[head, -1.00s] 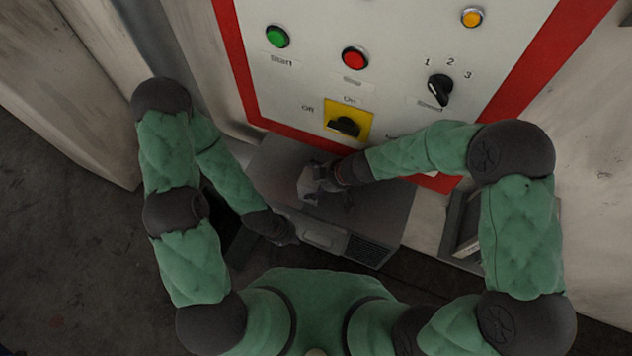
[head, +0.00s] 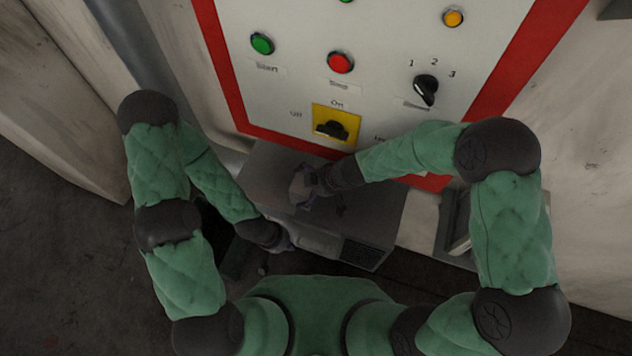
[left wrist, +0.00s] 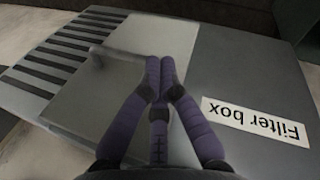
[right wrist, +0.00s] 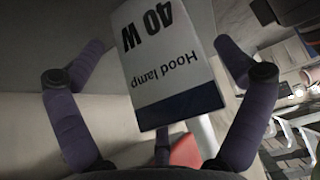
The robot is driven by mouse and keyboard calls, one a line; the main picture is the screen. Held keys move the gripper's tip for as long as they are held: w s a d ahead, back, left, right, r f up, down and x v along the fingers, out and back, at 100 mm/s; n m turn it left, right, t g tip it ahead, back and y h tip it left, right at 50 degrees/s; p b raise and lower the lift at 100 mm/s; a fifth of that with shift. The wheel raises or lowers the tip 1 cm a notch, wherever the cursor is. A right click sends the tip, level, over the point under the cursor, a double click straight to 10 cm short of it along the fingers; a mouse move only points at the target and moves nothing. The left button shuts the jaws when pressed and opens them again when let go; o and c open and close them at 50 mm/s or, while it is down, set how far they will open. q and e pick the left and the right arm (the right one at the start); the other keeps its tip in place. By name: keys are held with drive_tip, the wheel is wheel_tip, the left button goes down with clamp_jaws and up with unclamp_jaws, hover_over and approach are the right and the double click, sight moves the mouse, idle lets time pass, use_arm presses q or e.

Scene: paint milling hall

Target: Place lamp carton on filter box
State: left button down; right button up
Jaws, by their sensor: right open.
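The lamp carton (right wrist: 167,70) is a white box with a dark blue band, marked "Hood lamp" and "40 W". It sits between the spread fingers of my right gripper (right wrist: 150,75), which is open. In the head view the right gripper (head: 303,189) is over the grey top of the filter box (head: 375,205) and largely hides the carton. Whether the carton touches the box top is unclear. My left gripper (head: 283,240) is at the box's near left edge. In the left wrist view its fingertips (left wrist: 160,75) meet, with nothing visible between them, in front of the labelled filter box (left wrist: 215,72).
A red-framed control panel (head: 375,110) with buttons, a yellow switch (head: 336,123) and a selector knob (head: 426,90) rises just behind the box. A grey open holder (head: 455,225) is right of the box. Dark floor (head: 60,260) lies at left.

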use_arm(q)
wheel_tip(320, 180, up, 4)
drive_tip(key=p, duration=0.3)
drive_tip(key=shift+f, duration=0.25)
use_arm(e)
drive_tip(key=v, duration=1.2)
